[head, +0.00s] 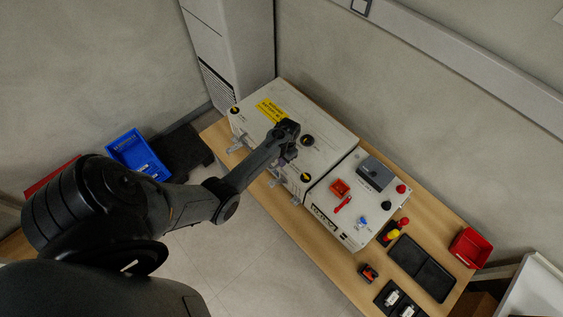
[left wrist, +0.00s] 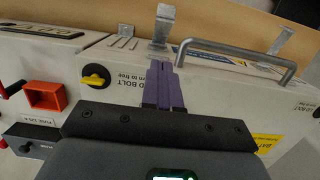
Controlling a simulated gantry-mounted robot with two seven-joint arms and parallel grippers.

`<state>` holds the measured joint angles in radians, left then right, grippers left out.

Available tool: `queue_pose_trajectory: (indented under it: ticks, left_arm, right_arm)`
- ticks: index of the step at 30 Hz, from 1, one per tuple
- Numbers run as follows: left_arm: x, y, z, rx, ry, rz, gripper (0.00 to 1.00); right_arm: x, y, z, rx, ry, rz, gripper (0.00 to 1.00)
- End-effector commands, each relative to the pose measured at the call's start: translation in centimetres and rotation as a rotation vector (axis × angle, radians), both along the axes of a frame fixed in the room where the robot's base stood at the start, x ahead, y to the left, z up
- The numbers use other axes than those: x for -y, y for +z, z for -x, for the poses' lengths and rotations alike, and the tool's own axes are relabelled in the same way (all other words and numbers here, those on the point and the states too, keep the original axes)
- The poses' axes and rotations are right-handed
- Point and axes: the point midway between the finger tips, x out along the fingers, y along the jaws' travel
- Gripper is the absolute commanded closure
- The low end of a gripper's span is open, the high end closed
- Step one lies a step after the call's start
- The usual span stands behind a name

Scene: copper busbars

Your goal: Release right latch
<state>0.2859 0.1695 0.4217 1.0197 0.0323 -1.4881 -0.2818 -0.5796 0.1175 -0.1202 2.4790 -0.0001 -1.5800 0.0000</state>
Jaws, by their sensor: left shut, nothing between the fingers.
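The white box (head: 318,130) stands on the table with its lid down. The right latch (head: 296,201) is a metal tab at the box's front edge; it also shows in the left wrist view (left wrist: 161,27), standing up from the edge. My left gripper (head: 290,157) is over the lid; its purple fingers (left wrist: 162,70) are together and empty, pointing at the latch. Whether they touch it is unclear. A bare metal handle (left wrist: 240,57) is beside the latch, and the left latch (left wrist: 281,40) lies beyond. My right gripper is in neither view.
A yellow lid-bolt knob (left wrist: 95,75) is near the fingers. A second white unit (head: 350,205) with a red tray (head: 340,187) adjoins the box. A blue bin (head: 135,155) is at the left. The wooden table (head: 325,262) is bare along its front strip.

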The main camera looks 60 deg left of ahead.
Motion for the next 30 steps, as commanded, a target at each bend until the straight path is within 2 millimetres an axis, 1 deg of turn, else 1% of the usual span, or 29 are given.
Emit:
queue_pose_trajectory:
  ticks: [1, 3, 9, 15, 19, 22, 30]
  left_arm:
    - [0.0, -1.6, 0.1, 0.000, 0.000, 0.000, 1.00]
    - [0.1, -2.7, 0.3, 0.000, 0.000, 0.000, 1.00]
    - [0.1, -5.7, 0.7, 0.000, 0.001, 0.000, 1.00]
    - [0.2, -8.1, 1.1, -0.001, 0.001, 0.000, 1.00]
    - [0.6, -8.7, 2.6, -0.002, 0.002, 0.001, 1.00]
    - [0.7, -9.2, 3.3, -0.001, 0.001, 0.000, 1.00]
    - [0.9, -9.7, 4.2, 0.000, 0.000, 0.000, 1.00]
  right_arm:
    - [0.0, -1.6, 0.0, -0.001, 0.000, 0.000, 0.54]
    - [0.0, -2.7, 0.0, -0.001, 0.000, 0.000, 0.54]
    - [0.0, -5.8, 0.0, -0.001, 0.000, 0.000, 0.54]
    - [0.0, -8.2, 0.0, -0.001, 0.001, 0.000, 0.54]
    - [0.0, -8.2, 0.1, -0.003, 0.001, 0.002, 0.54]
    - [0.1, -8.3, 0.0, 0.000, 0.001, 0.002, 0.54]
    - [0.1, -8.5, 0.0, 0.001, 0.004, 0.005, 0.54]
